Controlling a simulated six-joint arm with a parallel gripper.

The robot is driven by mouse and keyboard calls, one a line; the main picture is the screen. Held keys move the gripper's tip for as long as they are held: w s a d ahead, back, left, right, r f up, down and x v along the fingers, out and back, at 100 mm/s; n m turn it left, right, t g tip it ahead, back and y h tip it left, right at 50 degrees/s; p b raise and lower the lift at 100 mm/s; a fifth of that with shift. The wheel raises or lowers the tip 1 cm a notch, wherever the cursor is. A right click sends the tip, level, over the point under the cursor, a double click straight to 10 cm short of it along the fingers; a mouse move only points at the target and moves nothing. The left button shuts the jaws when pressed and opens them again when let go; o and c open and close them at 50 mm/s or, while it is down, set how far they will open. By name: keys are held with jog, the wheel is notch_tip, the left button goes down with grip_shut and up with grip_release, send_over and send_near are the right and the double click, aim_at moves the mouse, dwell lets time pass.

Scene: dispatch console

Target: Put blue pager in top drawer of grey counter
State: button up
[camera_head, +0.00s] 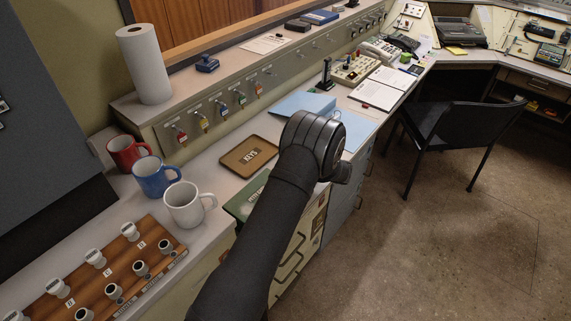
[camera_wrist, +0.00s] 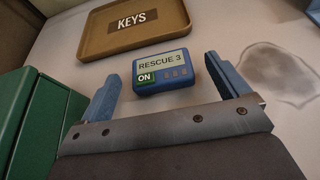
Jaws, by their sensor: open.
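The blue pager (camera_wrist: 160,68), with a "RESCUE 3" label and a green "ON" patch, lies on the pale counter top in the wrist view. My gripper (camera_wrist: 166,72) is open and empty, with one blue finger on each side of the pager's near side; whether they touch it I cannot tell. In the head view my arm hides the pager and the gripper. The grey counter (camera_head: 222,152) runs along the wall. Grey drawer fronts (camera_head: 340,214) show below its top, right of my arm; my arm partly covers this area, so the top drawer is not clear.
A brown KEYS tray (camera_head: 228,164) lies beyond the pager, also in the wrist view (camera_wrist: 92,42). A green object (camera_wrist: 62,105) stands left of the gripper. Red (camera_head: 127,152), blue (camera_head: 152,180) and white (camera_head: 184,208) mugs stand left. A black chair (camera_head: 470,130) stands right.

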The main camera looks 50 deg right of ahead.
jog(key=shift+x, duration=0.8)
jog(key=shift+c, duration=0.2)
jog(key=c, duration=1.1)
jog(key=shift+c, duration=0.2)
jog(key=shift+r, duration=0.1)
